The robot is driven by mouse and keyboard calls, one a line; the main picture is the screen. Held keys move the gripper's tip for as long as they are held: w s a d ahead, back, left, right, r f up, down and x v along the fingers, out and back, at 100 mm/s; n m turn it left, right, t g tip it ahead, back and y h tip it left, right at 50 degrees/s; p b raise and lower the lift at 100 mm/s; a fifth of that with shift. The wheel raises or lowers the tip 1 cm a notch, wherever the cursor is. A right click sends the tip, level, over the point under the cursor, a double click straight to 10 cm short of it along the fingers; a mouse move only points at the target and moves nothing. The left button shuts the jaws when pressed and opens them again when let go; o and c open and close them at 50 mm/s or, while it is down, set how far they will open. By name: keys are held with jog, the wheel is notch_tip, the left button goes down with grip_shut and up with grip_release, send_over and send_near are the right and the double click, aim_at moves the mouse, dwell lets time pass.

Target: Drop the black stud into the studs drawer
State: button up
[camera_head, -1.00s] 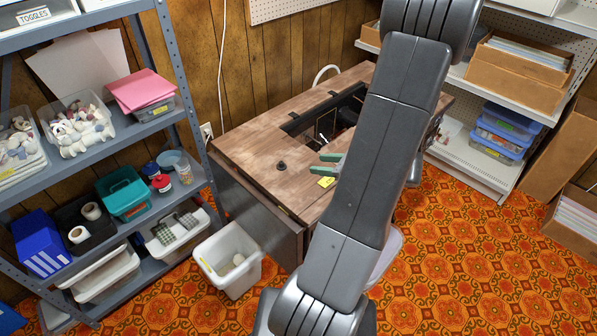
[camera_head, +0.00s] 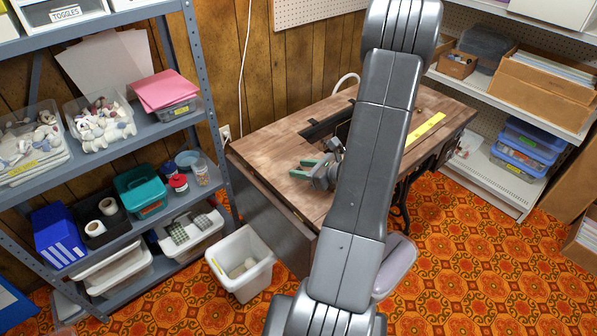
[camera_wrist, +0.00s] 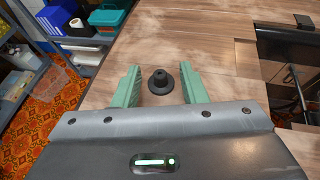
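The black stud (camera_wrist: 160,84) stands on the wooden sewing table top in the wrist view, a small dark knob on a wider round base. My gripper (camera_wrist: 159,84) is open, with one green finger on each side of the stud and visible gaps between. In the head view my gripper (camera_head: 306,169) is low over the left part of the sewing table (camera_head: 270,150), and I cannot make out the stud there. No studs drawer can be identified; my arm hides much of the table's front.
The table's dark machine opening (camera_wrist: 285,65) lies right of the stud. A yellow strip (camera_head: 426,129) lies on the table's right part. A grey shelf (camera_head: 150,128) with bins stands left, and a white bin (camera_head: 240,262) is on the floor by the table.

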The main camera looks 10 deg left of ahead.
jog(key=shift+w+a, duration=0.1)
jog(key=shift+a, duration=0.05)
grip_shut()
